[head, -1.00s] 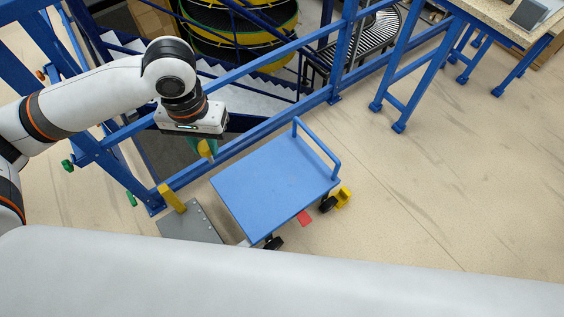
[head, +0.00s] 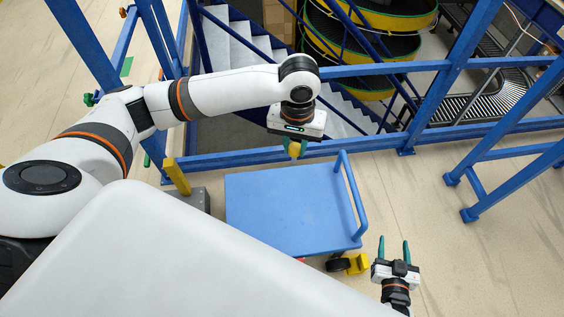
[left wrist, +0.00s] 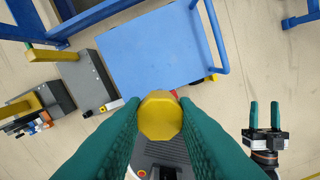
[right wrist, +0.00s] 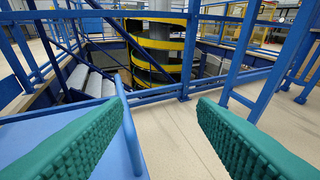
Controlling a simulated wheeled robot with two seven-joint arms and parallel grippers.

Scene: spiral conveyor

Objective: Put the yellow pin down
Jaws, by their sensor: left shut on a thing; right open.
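The yellow pin (left wrist: 160,115) is held between the green fingers of my left gripper (left wrist: 160,112); its end faces the left wrist camera. In the head view the pin (head: 295,149) shows just below my left gripper (head: 296,143), above the far edge of the blue cart (head: 285,205). The cart's flat top is empty and also shows in the left wrist view (left wrist: 150,50). My right gripper (head: 394,250) is open and empty, to the right of the cart beyond its handle. Its spread fingers (right wrist: 160,135) also show in the right wrist view.
Blue railing (head: 225,158) runs behind the cart, with stairs (head: 235,45) and a yellow-and-black spiral conveyor (head: 365,50) beyond. A grey box with a yellow post (head: 177,177) stands left of the cart. A blue handle (head: 352,190) rises at its right. Open floor lies to the right.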

